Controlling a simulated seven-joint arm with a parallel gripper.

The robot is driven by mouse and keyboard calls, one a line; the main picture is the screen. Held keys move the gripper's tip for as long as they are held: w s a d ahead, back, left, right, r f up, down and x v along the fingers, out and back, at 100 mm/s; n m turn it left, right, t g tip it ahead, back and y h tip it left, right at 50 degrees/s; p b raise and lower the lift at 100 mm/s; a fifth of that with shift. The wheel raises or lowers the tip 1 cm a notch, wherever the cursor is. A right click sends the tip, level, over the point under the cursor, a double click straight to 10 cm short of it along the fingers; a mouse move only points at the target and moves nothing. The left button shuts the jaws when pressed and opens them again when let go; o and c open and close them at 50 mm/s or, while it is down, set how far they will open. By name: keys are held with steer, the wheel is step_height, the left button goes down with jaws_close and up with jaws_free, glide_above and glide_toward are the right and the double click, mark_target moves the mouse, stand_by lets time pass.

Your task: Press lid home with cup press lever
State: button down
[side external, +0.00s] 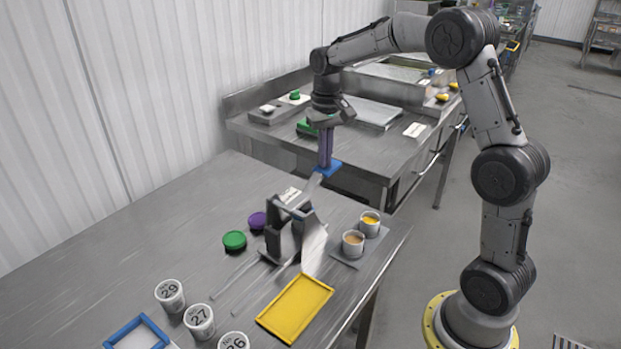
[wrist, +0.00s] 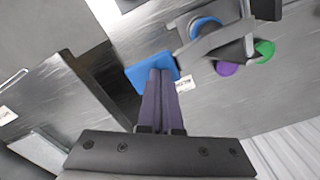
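The cup press (side external: 290,232) stands on the near steel table, and its grey lever (side external: 313,188) rises toward the back right. The lever ends in a blue pad (side external: 328,168). My gripper (side external: 325,166) points down with its purple fingers together, tips at the pad; whether they touch it is hard to tell. The wrist view shows the fingertips (wrist: 161,72) over the edge of the blue pad (wrist: 143,74), with nothing seen between them. A round blue lid (wrist: 205,26) shows partly under the press's grey lever arm (wrist: 213,41). The cup below is hidden.
Green (side external: 234,240) and purple (side external: 257,221) lids lie left of the press. Two filled cups (side external: 353,246) stand to its right. A yellow tray (side external: 297,308), numbered cups (side external: 199,322) and a blue-rimmed tray (side external: 137,332) are in front. A second steel bench (side external: 360,140) stands behind.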

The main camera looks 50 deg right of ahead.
steer(key=shift+f, duration=0.35)
stand_by(0.7)
steer(key=shift+r, duration=0.1)
steer(key=shift+a+r, duration=0.15)
steer(key=shift+r, duration=1.25)
steer(key=shift+a+r, duration=0.1)
steer(key=shift+r, duration=1.3)
